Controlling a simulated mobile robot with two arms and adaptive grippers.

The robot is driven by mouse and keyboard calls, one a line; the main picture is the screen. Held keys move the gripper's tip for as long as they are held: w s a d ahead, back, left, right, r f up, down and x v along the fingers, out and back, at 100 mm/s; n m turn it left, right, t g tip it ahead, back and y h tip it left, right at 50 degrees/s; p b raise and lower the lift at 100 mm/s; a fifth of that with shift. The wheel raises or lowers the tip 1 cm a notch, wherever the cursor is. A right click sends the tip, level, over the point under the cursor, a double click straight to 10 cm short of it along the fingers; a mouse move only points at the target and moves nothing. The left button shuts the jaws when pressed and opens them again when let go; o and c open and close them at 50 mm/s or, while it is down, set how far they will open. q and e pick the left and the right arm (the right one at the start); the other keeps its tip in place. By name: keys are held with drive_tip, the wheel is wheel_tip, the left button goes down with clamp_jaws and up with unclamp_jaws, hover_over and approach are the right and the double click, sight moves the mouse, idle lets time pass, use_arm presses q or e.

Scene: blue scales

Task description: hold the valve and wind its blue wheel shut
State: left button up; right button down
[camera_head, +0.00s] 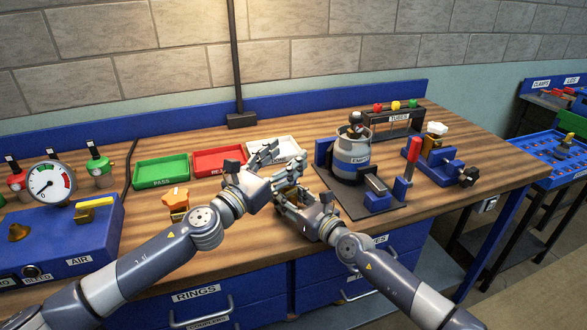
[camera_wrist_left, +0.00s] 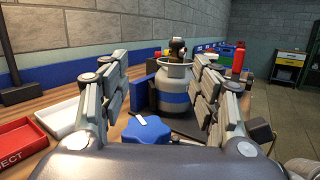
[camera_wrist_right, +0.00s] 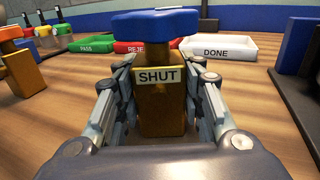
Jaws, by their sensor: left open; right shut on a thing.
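The valve has a brass body (camera_wrist_right: 160,108) with a SHUT label and a blue wheel (camera_wrist_right: 155,24) on top. My right gripper (camera_wrist_right: 158,85) is shut on the body, one finger on each side, with the valve upright. In the left wrist view the blue wheel (camera_wrist_left: 146,130), with a white mark, shows low between the fingers of my left gripper (camera_wrist_left: 160,72), which is open. In the head view my left gripper (camera_head: 281,162) is above and beside my right gripper (camera_head: 292,197); the wheel is hidden there and only a little brass shows. Contact with the wheel cannot be told.
Green PASS (camera_head: 161,171), red (camera_head: 220,160) and white DONE (camera_wrist_right: 218,46) trays stand behind the grippers. A grey canister (camera_head: 352,157) in a blue-jawed fixture is close on the right. An orange-knobbed valve (camera_head: 175,201) and a gauge box (camera_head: 70,238) are at left.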

use_arm(q)
drive_tip(key=s+a+f+n+y, duration=0.3)
drive_tip(key=s+f+y, duration=0.1)
drive_tip(key=f, duration=0.3)
drive_tip(key=x, duration=1.1)
drive_tip(key=shift+w, duration=0.5)
drive_tip(key=c, duration=0.9)
drive_tip(key=shift+o, duration=0.2)
